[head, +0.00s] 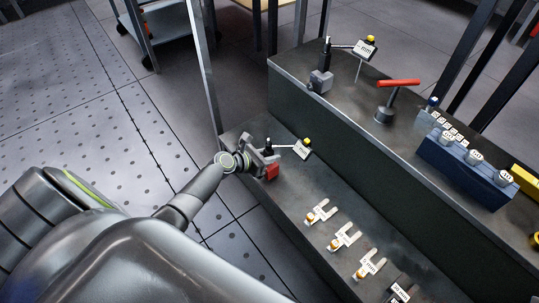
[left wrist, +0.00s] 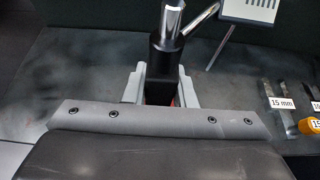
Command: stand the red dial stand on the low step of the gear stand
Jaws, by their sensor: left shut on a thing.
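The red dial stand (head: 272,171) is at the far left end of the low step (head: 300,188) of the gear stand. The post looks roughly upright. I cannot tell whether the base touches the step. My right gripper is not in view.
Several gauges (head: 345,237) with labels lie along the low step to the right. The high step (head: 345,108) holds a grey-based dial stand (head: 320,80), a red-handled tool (head: 398,83) and a blue block (head: 462,172). A thin upright post (head: 203,65) rises just behind my gripper.

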